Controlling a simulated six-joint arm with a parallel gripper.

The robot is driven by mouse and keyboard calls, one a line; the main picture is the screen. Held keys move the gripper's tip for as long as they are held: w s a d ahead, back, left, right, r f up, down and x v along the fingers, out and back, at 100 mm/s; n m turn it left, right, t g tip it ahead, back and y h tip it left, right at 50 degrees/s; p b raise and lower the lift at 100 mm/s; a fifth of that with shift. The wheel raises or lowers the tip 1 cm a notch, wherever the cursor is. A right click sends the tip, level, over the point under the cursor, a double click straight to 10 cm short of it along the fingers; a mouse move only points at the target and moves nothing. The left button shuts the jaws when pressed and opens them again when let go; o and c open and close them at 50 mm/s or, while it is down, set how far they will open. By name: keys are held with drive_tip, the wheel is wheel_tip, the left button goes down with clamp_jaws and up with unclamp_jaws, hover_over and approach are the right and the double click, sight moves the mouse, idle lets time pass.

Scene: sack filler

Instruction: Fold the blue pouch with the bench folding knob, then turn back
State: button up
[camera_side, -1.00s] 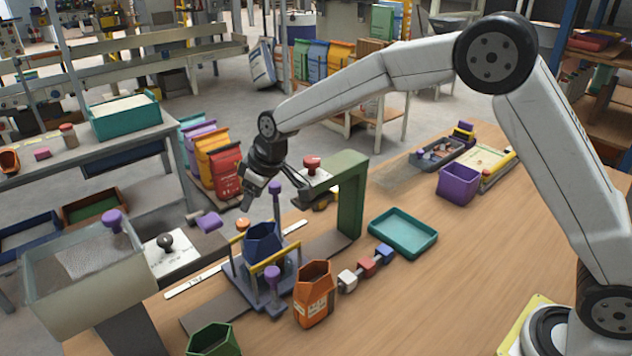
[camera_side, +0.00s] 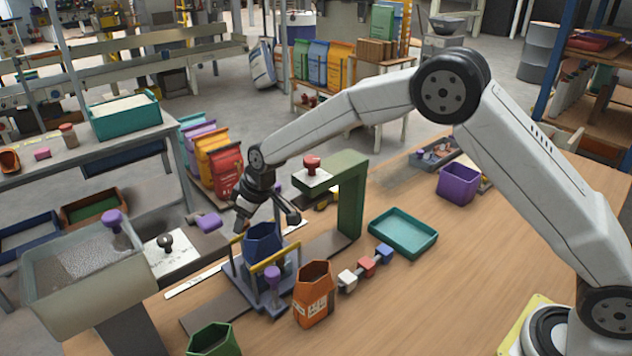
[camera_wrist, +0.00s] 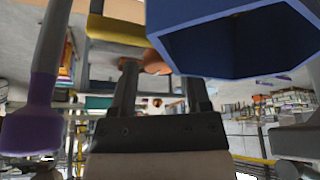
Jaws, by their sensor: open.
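The blue pouch (camera_side: 262,243) stands upright and open-topped in a grey cradle with yellow bars (camera_side: 287,259) on the bench. In the wrist view the blue pouch (camera_wrist: 235,12) fills the upper right, its dark mouth showing. My gripper (camera_side: 267,219) is open and empty, low over the cradle's far side, its fingers around the pouch's upper rear. An orange knob (camera_wrist: 150,62) shows close beyond the fingers in the wrist view; the side view hides it behind my gripper. A purple knob (camera_side: 272,272) stands on the near side of the cradle. I cannot tell which is the folding knob.
A green press frame (camera_side: 351,195) with a red knob (camera_side: 312,164) rises just right of the pouch. A hopper (camera_side: 85,270) stands left. An orange pouch (camera_side: 314,295), small blocks (camera_side: 366,266) and a teal tray (camera_side: 403,232) lie right.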

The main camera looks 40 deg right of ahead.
drive_tip(key=shift+w+f, duration=0.1)
drive_tip(key=shift+f, duration=0.2)
clamp_jaws()
drive_tip(key=shift+a+m, duration=0.1)
drive_tip(key=shift+m, duration=0.6)
drive_tip(key=shift+a+m+t+h, duration=0.15)
drive_tip(key=shift+m+h, duration=0.4)
drive_tip(key=shift+m, duration=0.55)
drive_tip(key=shift+m+t+h, duration=0.25)
drive_tip(key=shift+m+h, duration=0.3)
drive_tip(key=shift+m, duration=0.55)
drive_tip(key=shift+a+m+h, duration=0.1)
drive_tip(key=shift+m+h, duration=0.9)
drive_tip(key=shift+m, duration=1.6)
